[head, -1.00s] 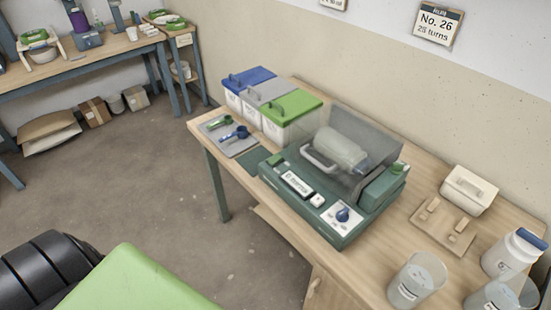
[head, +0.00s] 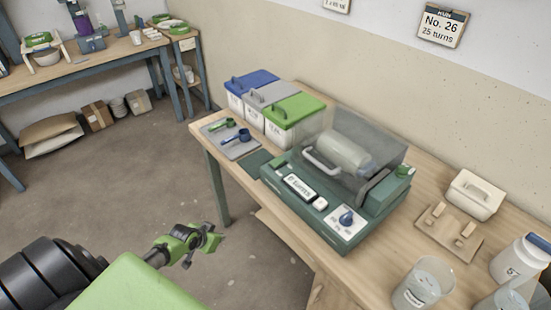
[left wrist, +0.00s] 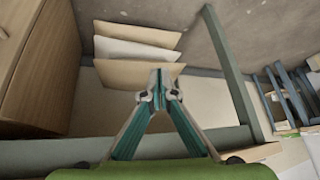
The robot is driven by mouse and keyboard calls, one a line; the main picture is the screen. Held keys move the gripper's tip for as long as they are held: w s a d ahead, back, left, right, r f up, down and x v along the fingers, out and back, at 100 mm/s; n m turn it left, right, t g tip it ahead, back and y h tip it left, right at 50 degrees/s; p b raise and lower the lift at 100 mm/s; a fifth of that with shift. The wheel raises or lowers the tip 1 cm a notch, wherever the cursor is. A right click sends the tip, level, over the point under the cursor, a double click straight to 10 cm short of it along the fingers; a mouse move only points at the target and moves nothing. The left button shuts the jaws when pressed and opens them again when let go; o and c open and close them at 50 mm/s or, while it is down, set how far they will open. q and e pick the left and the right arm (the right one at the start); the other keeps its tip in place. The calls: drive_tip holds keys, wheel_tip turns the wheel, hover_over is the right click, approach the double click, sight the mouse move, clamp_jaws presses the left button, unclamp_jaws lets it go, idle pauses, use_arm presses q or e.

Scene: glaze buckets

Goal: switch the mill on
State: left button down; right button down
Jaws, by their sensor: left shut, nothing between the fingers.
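The mill (head: 335,190) is a green machine on the wooden table, with a clear cover over a pale jar (head: 341,150) lying on its side. My right gripper is not in view.
Open floor lies before the table.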

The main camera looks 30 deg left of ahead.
use_arm(q)
drive_tip(key=w+a+r+t+h, duration=0.1)
drive_tip(key=w+r+t, duration=0.1)
drive_tip(key=w+r, duration=0.95)
drive_tip(key=w+d+r+m+t+h+b, duration=0.1)
drive_tip(key=d+r, duration=0.3)
drive_tip(key=r, duration=0.8)
drive_tip(key=w+d+r+m+h+b, duration=0.1)
drive_tip(key=d+r+m+h, duration=0.1)
drive_tip(key=r, duration=1)
drive_tip(key=shift+w+d+r+m+t+h, duration=0.35)
drive_tip(key=shift+d+m, duration=0.35)
drive_tip(key=shift+d, duration=0.25)
drive_tip(key=p, duration=0.2)
hover_over(276, 162)
drive_tip(key=f, duration=0.5)
drive_tip(key=shift+s+a+f, duration=0.15)
drive_tip(key=shift+s+f, duration=0.05)
drive_tip(key=shift+s, duration=0.1)
wheel_tip(276, 162, down, 3)
drive_tip(key=shift+w+r+p, duration=0.1)
drive_tip(key=shift+w+p, duration=0.05)
drive_tip(key=shift+p, duration=0.2)
drive_tip(key=shift+w+f, duration=0.1)
drive_tip(key=shift+f, duration=0.65)
